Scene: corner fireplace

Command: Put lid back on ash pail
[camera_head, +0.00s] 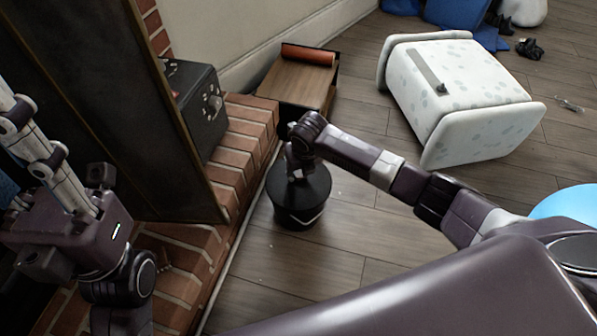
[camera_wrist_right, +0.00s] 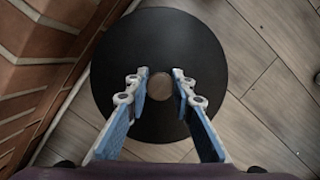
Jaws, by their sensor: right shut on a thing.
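The black ash pail (camera_head: 299,214) stands on the wood floor beside the brick hearth. Its round black lid (camera_head: 318,186) is over the pail's top, and it fills the middle of the right wrist view (camera_wrist_right: 160,35). I cannot tell whether the lid's rim sits fully down on the pail. My right gripper (camera_head: 296,174) points down from above and is shut on the lid's small central knob (camera_wrist_right: 160,86), with a blue-padded finger on each side. My left gripper (camera_head: 40,170) is at the left edge, away from the pail, partly out of frame; its opening is unclear.
The brick hearth (camera_head: 245,125) borders the pail on the left, with a dark framed panel (camera_head: 130,110) and black box (camera_head: 201,108) above. A wooden box (camera_head: 290,85) stands behind. A white spotted pouf (camera_head: 480,110) lies right. Floor in front is clear.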

